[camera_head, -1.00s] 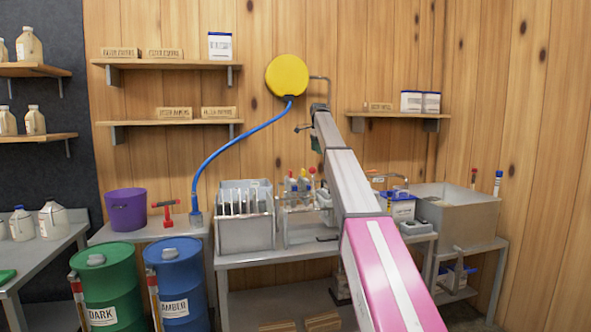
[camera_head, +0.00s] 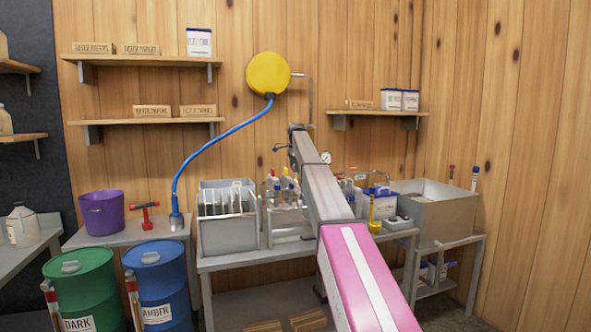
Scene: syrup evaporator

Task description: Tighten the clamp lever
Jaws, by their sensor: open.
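A red T-shaped handle (camera_head: 146,215) stands upright on the left bench, between the purple bucket and the lower end of the blue hose. It may be the clamp lever; I cannot tell for sure, or how tight it is. My arm reaches from the lower right up to the middle.
A blue hose (camera_head: 222,135) runs from a yellow reel (camera_head: 268,73) down to the bench. A purple bucket (camera_head: 102,213), green drum (camera_head: 80,290) and blue drum (camera_head: 160,285) are at left. A metal box with upright plates (camera_head: 228,235) and a rack of bottles stand mid-bench.

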